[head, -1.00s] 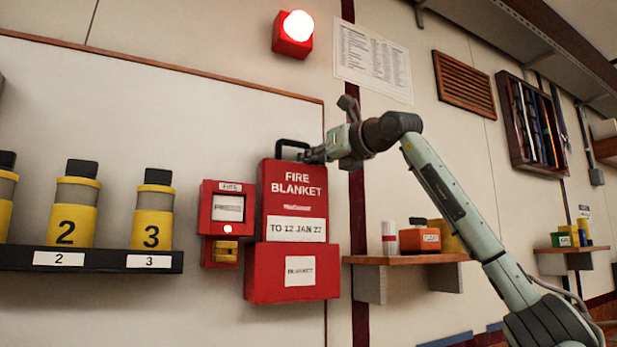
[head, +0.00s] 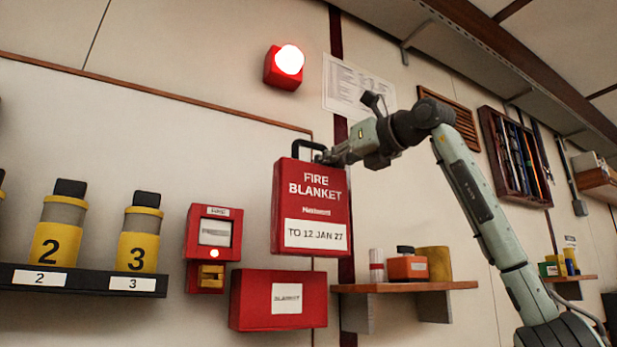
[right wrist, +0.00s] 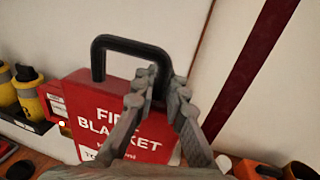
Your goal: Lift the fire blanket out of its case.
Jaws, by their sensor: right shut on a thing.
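The fire blanket (head: 312,208) is a flat red pack with white lettering, a white label reading "TO 12 JAN 27" and a black loop handle (head: 303,148) on top. It hangs slightly tilted, above and apart from its red case (head: 250,300), which is on the wall with a white "BLANKET" label. My right gripper (head: 325,157) is shut on the right side of the handle. The right wrist view shows its fingers (right wrist: 160,85) at the handle (right wrist: 125,45), with the pack (right wrist: 85,100) behind them. My left gripper is not in view.
A red call box (head: 212,235) is on the wall left of the pack. A dark shelf (head: 80,281) holds numbered yellow canisters at the left. A wooden shelf (head: 400,287) with small containers is at the right. A lit red beacon (head: 284,67) is above.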

